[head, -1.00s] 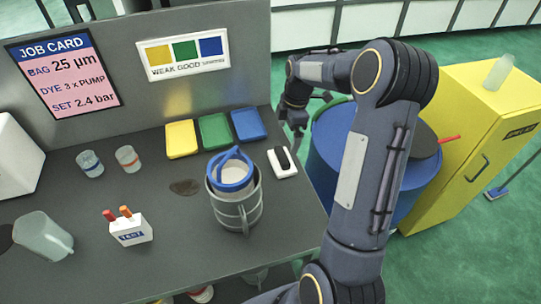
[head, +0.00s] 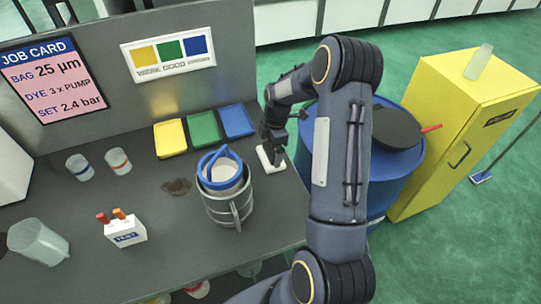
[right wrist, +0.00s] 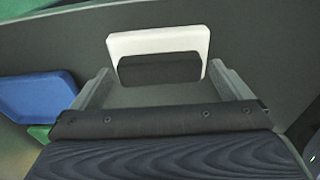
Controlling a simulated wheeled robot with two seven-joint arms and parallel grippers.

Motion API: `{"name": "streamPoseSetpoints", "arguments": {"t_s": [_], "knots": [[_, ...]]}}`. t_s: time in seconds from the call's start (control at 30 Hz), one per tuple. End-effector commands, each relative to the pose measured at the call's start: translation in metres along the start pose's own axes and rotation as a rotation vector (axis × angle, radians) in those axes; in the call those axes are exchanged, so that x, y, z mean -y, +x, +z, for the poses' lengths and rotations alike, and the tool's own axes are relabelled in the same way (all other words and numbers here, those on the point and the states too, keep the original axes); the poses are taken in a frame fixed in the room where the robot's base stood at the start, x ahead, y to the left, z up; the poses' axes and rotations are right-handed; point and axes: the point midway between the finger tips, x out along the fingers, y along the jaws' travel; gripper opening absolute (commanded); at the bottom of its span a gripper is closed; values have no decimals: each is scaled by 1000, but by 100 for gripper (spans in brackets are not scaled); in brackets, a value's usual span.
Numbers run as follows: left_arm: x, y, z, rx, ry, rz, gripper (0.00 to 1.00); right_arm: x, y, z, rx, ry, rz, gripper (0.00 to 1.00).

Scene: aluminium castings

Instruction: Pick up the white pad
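The white pad (head: 268,165) lies on the grey bench near its right edge, right of the metal jug. In the right wrist view it is a white block (right wrist: 160,42) with a dark strip along its near side. My right gripper (head: 273,147) is over the pad and hides part of it in the head view. In the right wrist view its two fingers (right wrist: 162,76) are spread wide, one to each side of the pad's near part, with nothing held. Whether the fingers touch the pad cannot be told. My left gripper is not in view.
A metal jug (head: 232,208) with a blue-rimmed bag stands left of the pad. Yellow, green and blue trays (head: 237,121) lie behind. A blue drum (head: 385,165) and a yellow cabinet (head: 455,125) stand beyond the bench's right edge. A white test box (head: 126,232) stands left.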

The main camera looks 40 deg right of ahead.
Motion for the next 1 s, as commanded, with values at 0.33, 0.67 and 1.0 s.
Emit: {"name": "streamPoseSetpoints", "arguments": {"t_s": [0.33, 0.67, 1.0], "knots": [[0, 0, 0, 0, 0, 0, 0, 0, -1, 0, 0, 0, 1, 58], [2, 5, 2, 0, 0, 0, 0, -2, -17, -2, 0, -1, 6, 58], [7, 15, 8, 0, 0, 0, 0, -1, -82, -10, 0, -1, 5, 58]]}}
